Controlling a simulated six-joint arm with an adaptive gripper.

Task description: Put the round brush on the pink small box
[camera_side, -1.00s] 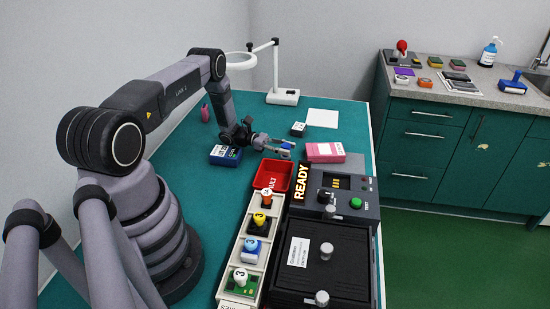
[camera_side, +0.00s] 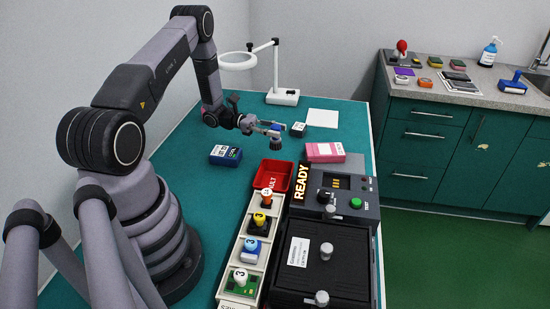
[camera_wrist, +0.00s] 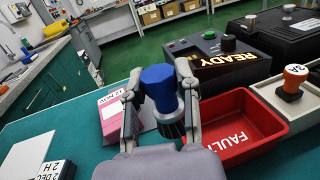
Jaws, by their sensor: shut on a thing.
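My gripper (camera_side: 274,129) is shut on the round brush, which has a blue top and a dark lower part. In the wrist view the round brush (camera_wrist: 161,92) stands between the two fingers of my gripper (camera_wrist: 160,88). In the side view the brush (camera_side: 275,141) hangs above the teal table, left of the pink small box. The pink small box (camera_side: 325,152) lies on the table.
The red FAULT tray (camera_side: 272,176) is just in front of my gripper. A READY tester (camera_side: 340,190) stands nearer than the pink box. A magnifier lamp (camera_side: 283,97) stands behind.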

